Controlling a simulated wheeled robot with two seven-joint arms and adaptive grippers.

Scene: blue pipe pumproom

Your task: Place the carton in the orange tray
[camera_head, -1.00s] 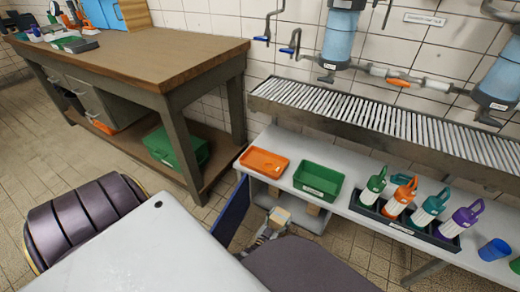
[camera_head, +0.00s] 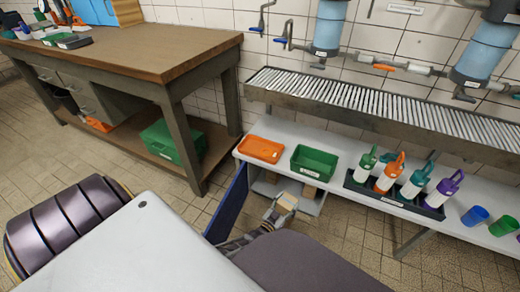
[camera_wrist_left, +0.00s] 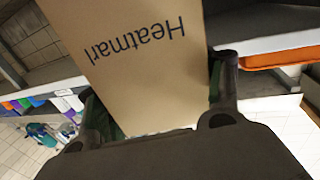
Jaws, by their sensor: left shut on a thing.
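The carton is a tan box held in my left gripper (camera_head: 279,214). In the head view only a small part of the carton (camera_head: 287,202) shows, in front of the bench's near edge. The left wrist view shows the carton (camera_wrist_left: 135,65) large, with upside-down dark lettering, between the dark fingers of the shut left gripper (camera_wrist_left: 158,110). The orange tray (camera_head: 261,149) lies flat on the left end of the light bench and looks empty. It is beyond the carton and a little to its left. An orange edge (camera_wrist_left: 280,58) shows at the right of the wrist view. My right gripper is out of view.
A green bin (camera_head: 315,164) stands just right of the orange tray. A slatted metal ledge (camera_head: 380,110) runs above the bench. A wooden workbench (camera_head: 130,65) stands at the left.

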